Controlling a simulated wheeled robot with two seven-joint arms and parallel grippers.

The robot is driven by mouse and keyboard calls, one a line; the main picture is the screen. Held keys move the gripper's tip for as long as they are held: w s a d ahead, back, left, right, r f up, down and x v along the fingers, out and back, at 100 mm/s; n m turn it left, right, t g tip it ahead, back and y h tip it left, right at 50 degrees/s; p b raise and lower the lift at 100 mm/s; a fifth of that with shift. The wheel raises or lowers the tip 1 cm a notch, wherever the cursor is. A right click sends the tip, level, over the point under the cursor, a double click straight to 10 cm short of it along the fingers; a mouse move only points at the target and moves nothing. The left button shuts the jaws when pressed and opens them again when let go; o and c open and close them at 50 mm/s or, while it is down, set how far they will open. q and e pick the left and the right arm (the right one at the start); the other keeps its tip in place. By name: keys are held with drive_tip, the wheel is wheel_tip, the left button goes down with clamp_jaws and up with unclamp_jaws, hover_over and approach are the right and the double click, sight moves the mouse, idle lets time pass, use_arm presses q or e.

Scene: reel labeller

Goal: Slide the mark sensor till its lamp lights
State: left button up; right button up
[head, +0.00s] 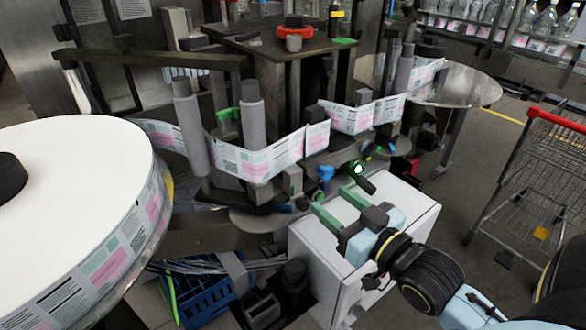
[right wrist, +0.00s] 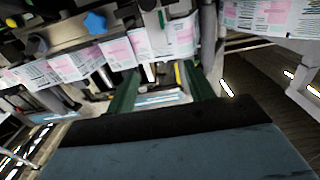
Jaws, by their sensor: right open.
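A small bright green-white lamp (head: 358,168) glows near the middle of the labeller in the head view, just beyond my right gripper. A dark block-like part, apparently the mark sensor, is close around it, but its outline is hard to make out. A blue knob (head: 326,172) is left of the lamp; a blue star-shaped knob (right wrist: 95,22) shows in the right wrist view. The printed label web (head: 262,160) runs behind. My right gripper (head: 330,198) is open, its green fingers apart with nothing seen between them, pointing toward the web. My left gripper is not in view.
A large white label reel (head: 75,190) fills the left. A white cabinet (head: 400,225) stands beneath my right gripper. Grey rollers (head: 252,135) guide the web. A blue crate (head: 200,295) is on the floor, and a wire cart (head: 535,165) is at the right.

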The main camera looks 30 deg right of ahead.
sight(297, 173)
drive_tip(key=w, duration=0.4)
drive_tip(key=w+p, duration=0.1)
drive_tip(key=w, duration=0.3)
drive_tip(key=w+a, duration=0.1)
drive_tip(key=w, duration=0.4)
clamp_jaws()
